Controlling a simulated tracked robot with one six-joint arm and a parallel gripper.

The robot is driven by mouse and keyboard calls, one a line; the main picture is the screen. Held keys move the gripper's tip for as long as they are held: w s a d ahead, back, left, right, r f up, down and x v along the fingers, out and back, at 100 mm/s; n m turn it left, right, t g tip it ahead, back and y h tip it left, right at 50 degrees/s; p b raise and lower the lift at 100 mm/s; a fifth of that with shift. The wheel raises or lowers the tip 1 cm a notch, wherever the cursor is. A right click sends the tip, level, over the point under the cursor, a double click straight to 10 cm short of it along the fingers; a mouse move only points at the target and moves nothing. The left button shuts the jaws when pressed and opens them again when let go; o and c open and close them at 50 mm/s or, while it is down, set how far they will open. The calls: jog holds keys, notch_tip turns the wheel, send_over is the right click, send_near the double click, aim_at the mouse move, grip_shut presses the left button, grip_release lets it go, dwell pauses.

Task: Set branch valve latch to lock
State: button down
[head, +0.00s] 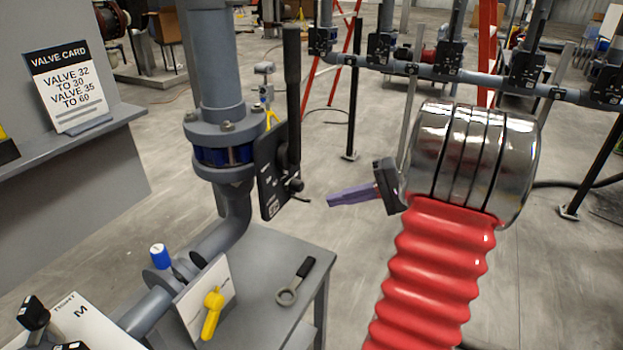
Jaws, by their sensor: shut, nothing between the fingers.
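A valve (222,155) with a blue band sits between flanges on the thick grey vertical pipe. Its long black lever (292,90) stands upright beside a dark plate (271,170) with small markings. A small black knob-like part (297,186) sits at the plate's lower right; I cannot tell whether it is the latch or how it is set. Below, a white panel (222,283) on the branch pipe carries a yellow handle (212,312) pointing down. My gripper (332,200) has purple fingers, shut and empty, pointing left, apart from the plate and lever, to their right.
A valve card (64,88) stands on the left shelf. A pipe rack with several black-handled valves (448,57) stands at the back right. Floor between is clear.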

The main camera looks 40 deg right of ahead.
aim_at(294, 178)
jog(key=s+d+r+n+t, duration=0.1)
jog(key=d+r+n+t, duration=0.1)
jog(key=d+r+t, duration=0.2)
jog(key=d+r, duration=0.1)
jog(key=d, duration=0.2)
jog(key=shift+r+y, duration=0.2)
jog(key=shift+y, duration=0.1)
jog(key=shift+a, duration=0.1)
jog(key=w+a, duration=0.2)
jog(key=w+a+f, duration=0.1)
jog(key=w+a, duration=0.1)
jog(key=a, duration=0.1)
jog(key=w+a, duration=0.3)
jog(key=shift+w+a+f, duration=0.1)
jog(key=shift+a+f, duration=0.05)
jog(key=shift+f, duration=0.1)
jog(key=shift+a+f, duration=0.1)
jog(key=shift+a, duration=0.3)
jog(key=shift+s, duration=0.3)
